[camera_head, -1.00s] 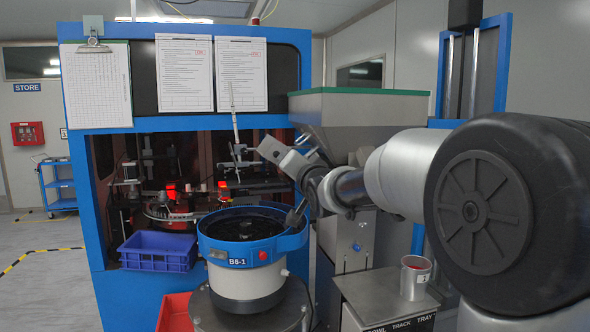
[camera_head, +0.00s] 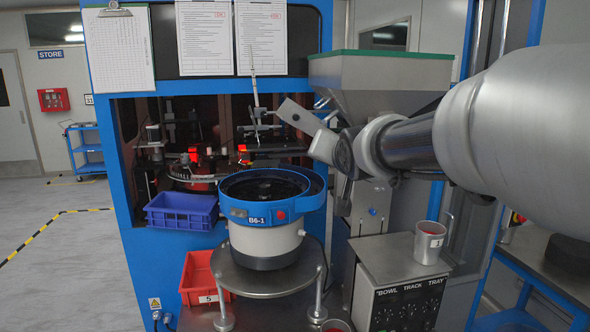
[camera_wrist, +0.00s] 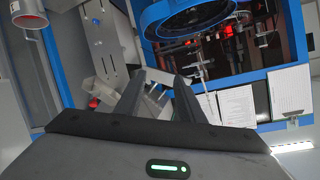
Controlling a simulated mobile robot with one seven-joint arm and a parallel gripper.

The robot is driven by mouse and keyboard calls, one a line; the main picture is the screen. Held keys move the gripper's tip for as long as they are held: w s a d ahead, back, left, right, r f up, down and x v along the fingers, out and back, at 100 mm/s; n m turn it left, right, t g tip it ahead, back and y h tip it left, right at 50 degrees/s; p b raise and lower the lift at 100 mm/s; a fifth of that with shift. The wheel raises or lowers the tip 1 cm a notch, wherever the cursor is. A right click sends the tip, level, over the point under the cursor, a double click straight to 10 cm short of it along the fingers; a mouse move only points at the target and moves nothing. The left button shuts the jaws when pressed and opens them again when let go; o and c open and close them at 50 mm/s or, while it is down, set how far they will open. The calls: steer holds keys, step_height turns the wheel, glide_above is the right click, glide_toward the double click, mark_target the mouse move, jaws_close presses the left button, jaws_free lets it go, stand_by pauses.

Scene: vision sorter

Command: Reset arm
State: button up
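My arm reaches in from the right in the head view, and its wrist end (camera_head: 340,150) is above and to the right of the blue-rimmed feeder bowl (camera_head: 245,190) labelled B6-1. My gripper's fingers are hard to make out there. In the wrist view my gripper (camera_wrist: 160,90) shows two dark fingers apart with nothing held between them. The bowl's blue rim is at the top of that view (camera_wrist: 185,30). The fingers look clear of it.
A steel hopper (camera_head: 380,85) stands behind my arm. A blue bin (camera_head: 182,222) and a red bin (camera_head: 208,300) sit left of the bowl. A metal cup (camera_head: 428,258) stands on a steel box (camera_head: 405,265).

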steer(key=s+d+f+n+g, duration=0.1)
steer(key=s+f, duration=0.4)
steer(key=s, duration=0.6)
steer(key=s+d+f+n+g, duration=0.1)
steer(key=s+f+g, duration=0.3)
steer(key=s, duration=0.7)
steer(key=s+d+f+n+g+h+p, duration=0.1)
steer(key=s+d+f+n+g, duration=0.1)
steer(key=s+f, duration=0.4)
steer(key=s+d+g, duration=0.1)
steer(key=s, duration=0.4)
